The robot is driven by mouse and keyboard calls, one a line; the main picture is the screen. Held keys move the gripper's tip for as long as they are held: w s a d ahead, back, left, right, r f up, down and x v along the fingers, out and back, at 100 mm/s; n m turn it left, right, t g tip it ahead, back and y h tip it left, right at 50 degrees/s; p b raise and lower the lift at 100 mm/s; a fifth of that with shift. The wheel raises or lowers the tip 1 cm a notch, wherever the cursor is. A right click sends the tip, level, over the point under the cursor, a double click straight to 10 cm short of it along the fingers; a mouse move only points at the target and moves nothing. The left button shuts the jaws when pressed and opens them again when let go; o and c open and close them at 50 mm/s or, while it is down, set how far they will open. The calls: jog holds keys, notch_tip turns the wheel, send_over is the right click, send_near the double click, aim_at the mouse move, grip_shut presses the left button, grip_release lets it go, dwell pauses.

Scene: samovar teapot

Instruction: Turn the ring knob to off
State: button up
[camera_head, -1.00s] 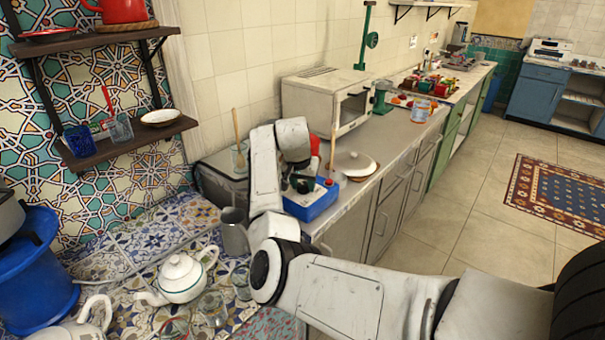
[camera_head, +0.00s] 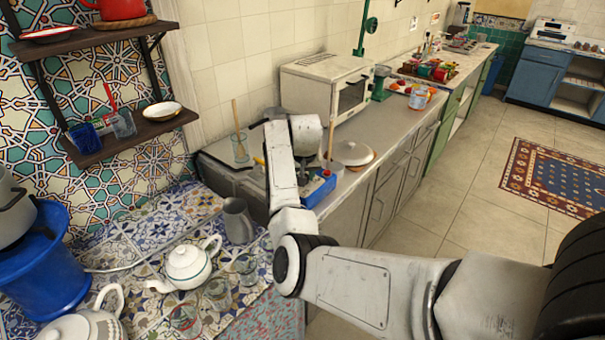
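A blue box-like appliance (camera_head: 319,190) sits on the grey counter, mostly behind my arm. A small red part (camera_head: 327,174) shows on its top right. I cannot make out the ring knob or its setting; my arm covers much of this spot. My arm's white wrist rises just left of the box. A dark piece at its far end, likely my gripper (camera_head: 268,118), points left above the counter, apart from the blue box. Its fingers are too small and hidden to tell open from shut.
A wooden spoon stands in a glass (camera_head: 239,150) left of my wrist. A grey jug (camera_head: 238,221) and white teapot (camera_head: 187,266) stand on the tiled surface below.

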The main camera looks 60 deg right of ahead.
jog(key=o, duration=1)
jog(key=b+v, duration=0.1)
jog(key=v, duration=0.9)
jog(key=shift+a+r, duration=0.15)
jog(key=shift+r, duration=0.25)
jog(key=s+a+f+n, duration=0.3)
jog(key=s+a+f, duration=0.1)
jog(key=a+f, duration=0.45)
jog(key=s+a+f+n, duration=0.3)
jog(key=s+a+f, duration=0.1)
jog(key=a+f, duration=0.5)
jog(key=s+a+f+n+y, duration=0.1)
jog(key=s+a, duration=0.4)
jog(key=a, duration=0.1)
jog(key=s+a+f+n+g+y, duration=0.1)
jog(key=s+a+f+n, duration=0.1)
jog(key=s+a, duration=0.2)
jog(key=s+a+f+n+y, duration=0.1)
jog(key=s+a+n, duration=0.1)
jog(key=s+a, duration=0.3)
jog(key=shift+s+a+f+y, duration=0.15)
jog(key=shift+a, duration=0.75)
jog(key=shift+s+a+f+y, duration=0.1)
jog(key=shift+s+a+y, duration=0.05)
jog(key=shift+a, duration=0.8)
